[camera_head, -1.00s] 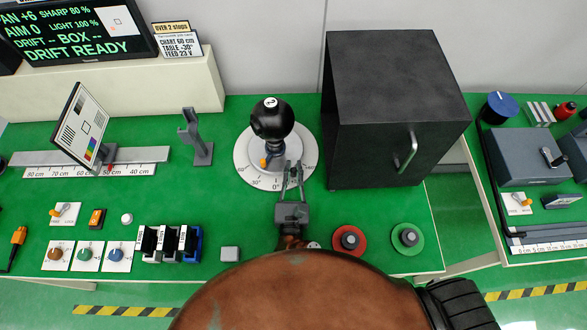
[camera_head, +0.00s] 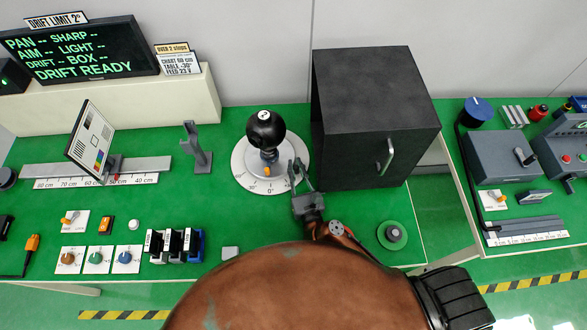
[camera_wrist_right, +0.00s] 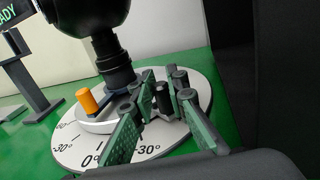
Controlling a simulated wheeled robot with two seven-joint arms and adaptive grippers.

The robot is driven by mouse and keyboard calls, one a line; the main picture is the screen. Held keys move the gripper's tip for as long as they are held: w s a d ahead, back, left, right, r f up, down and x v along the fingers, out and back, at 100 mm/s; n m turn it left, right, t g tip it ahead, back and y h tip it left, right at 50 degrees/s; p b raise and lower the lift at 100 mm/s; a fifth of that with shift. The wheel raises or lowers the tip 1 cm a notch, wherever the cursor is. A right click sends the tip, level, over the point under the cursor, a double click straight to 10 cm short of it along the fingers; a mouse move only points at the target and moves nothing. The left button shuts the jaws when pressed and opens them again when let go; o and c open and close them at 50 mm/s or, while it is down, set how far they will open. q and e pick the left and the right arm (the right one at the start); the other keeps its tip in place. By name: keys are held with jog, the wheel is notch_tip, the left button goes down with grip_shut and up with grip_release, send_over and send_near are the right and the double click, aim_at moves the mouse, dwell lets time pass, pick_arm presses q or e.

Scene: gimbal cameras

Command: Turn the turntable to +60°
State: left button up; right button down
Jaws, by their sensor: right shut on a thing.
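The turntable is a white disc (camera_head: 243,178) with degree marks, on the green bench. A black ball-topped camera head (camera_head: 265,130) stands upright on it. An orange knob (camera_head: 267,171) sits on its near side; it also shows in the wrist view (camera_wrist_right: 87,100), left of the 0° mark. My right gripper (camera_head: 298,172) is at the disc's right side. In the wrist view its fingers (camera_wrist_right: 163,100) are shut around a short black peg (camera_wrist_right: 162,97) on the turntable. My left gripper is not in view.
A black box (camera_head: 375,120) with a handle stands close right of the turntable. A grey stand (camera_head: 197,148) and a tilted chart on a rail (camera_head: 50,172) are to the left. Switches and knobs line the front left. A green-based knob (camera_head: 393,235) is right of my arm.

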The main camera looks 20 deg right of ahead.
jog(key=c, duration=1.9)
grip_release()
jog(key=shift+d, duration=0.1)
jog(key=shift+c, duration=0.2)
notch_tip(320, 180, up, 10)
jog(key=shift+c, duration=0.5)
